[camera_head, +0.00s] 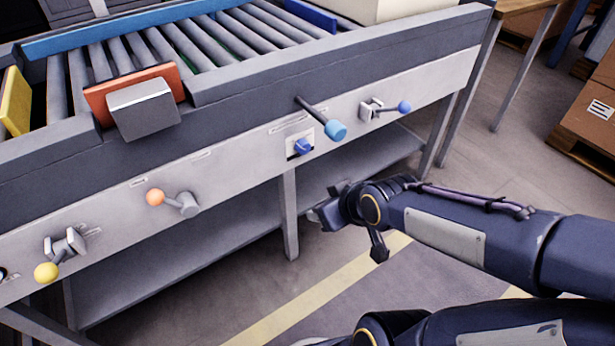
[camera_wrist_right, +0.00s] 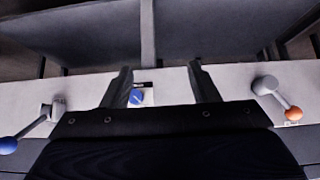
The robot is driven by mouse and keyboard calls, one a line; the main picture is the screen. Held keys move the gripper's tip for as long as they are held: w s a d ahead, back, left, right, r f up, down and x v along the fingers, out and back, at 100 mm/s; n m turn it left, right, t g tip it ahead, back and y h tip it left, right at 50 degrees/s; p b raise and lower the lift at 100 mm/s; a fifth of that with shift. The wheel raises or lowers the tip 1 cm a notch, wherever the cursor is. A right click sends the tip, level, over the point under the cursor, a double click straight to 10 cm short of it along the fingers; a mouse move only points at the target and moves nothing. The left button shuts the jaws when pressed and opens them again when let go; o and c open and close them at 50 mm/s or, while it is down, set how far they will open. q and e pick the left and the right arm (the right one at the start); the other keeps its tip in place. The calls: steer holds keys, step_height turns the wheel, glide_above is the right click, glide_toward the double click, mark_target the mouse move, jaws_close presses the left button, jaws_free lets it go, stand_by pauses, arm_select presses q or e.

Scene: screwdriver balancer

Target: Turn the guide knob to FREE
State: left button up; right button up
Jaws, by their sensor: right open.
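The guide knob (camera_head: 302,146) is a small blue knob on a pale plate on the conveyor's front panel. It also shows in the right wrist view (camera_wrist_right: 137,97), with a light diagonal mark on its face and a dark label beside it, too small to read. My right gripper (camera_head: 330,212) is in front of the panel, below and right of the knob in the head view, apart from it. In the wrist view its open fingers (camera_wrist_right: 162,82) frame the knob, nearer the left finger, with nothing held. My left gripper is not in view.
A rod with a light blue end (camera_head: 336,130) sticks out just above the knob. A blue-balled lever (camera_head: 403,107) is to its right; an orange-balled lever (camera_head: 156,197) and a yellow-balled lever (camera_head: 47,271) are to its left. A lower shelf (camera_head: 180,255) runs beneath the panel.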

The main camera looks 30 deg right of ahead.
mark_target(306, 150)
steer(key=w+d+f+n+t, duration=0.35)
steer(key=w+f, duration=0.25)
steer(key=w, duration=0.3)
arm_select(q)
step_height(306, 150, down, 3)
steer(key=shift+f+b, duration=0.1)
steer(key=shift+b, duration=1)
arm_select(e)
steer(key=w+r+t, duration=0.1)
steer(key=w+t, duration=0.1)
steer(key=w, duration=0.1)
steer(key=w+d+r+m+t, duration=0.1)
steer(key=w+t, duration=0.1)
steer(key=w, duration=0.1)
steer(key=w+d+t, duration=0.1)
steer(key=w+t, duration=0.1)
steer(key=w, duration=0.1)
steer(key=shift+w+d+r+m+t, duration=0.25)
steer(key=shift+w+r+m, duration=0.05)
steer(key=shift+r+m, duration=0.1)
steer(key=shift+c, duration=0.4)
steer(key=c, duration=0.9)
